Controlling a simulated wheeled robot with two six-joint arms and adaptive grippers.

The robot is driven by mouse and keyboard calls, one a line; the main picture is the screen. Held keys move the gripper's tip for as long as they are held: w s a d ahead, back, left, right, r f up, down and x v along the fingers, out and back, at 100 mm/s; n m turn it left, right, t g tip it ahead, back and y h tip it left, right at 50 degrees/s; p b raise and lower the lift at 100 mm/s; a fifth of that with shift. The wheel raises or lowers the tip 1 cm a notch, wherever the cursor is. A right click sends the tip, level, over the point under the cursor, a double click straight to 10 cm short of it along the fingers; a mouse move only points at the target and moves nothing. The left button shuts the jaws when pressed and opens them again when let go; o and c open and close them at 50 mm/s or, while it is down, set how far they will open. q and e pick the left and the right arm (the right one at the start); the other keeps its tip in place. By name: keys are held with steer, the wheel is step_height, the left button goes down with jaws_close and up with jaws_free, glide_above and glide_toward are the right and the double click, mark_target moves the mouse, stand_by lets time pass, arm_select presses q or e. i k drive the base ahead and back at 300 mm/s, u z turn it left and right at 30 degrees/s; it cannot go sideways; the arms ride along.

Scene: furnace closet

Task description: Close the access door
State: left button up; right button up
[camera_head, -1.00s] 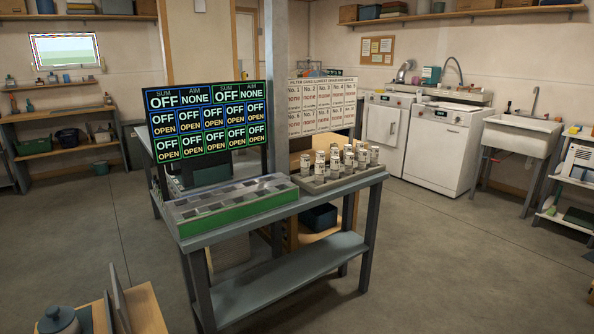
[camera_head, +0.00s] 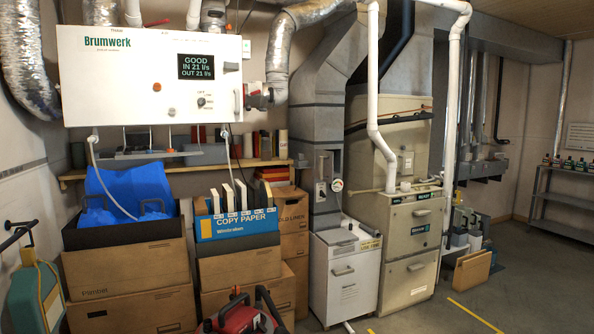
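A white wall unit marked Brumwerk (camera_head: 110,75) hangs at the upper left. Its broad front looks flat and flush, but I cannot tell whether this is the access door or whether it is fully shut. A dark display (camera_head: 196,66) on it reads GOOD, IN 21 l/s, OUT 21 l/s. Neither of my grippers is in view.
Cardboard boxes (camera_head: 130,268), a blue crumpled sheet (camera_head: 125,190) and a copy paper box (camera_head: 236,240) stand below the unit. A red toolbox-like object (camera_head: 240,318) is at the front. Floor there is open, with yellow lines.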

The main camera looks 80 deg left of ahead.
mark_target(320, 166)
steer(key=u, duration=2.5)
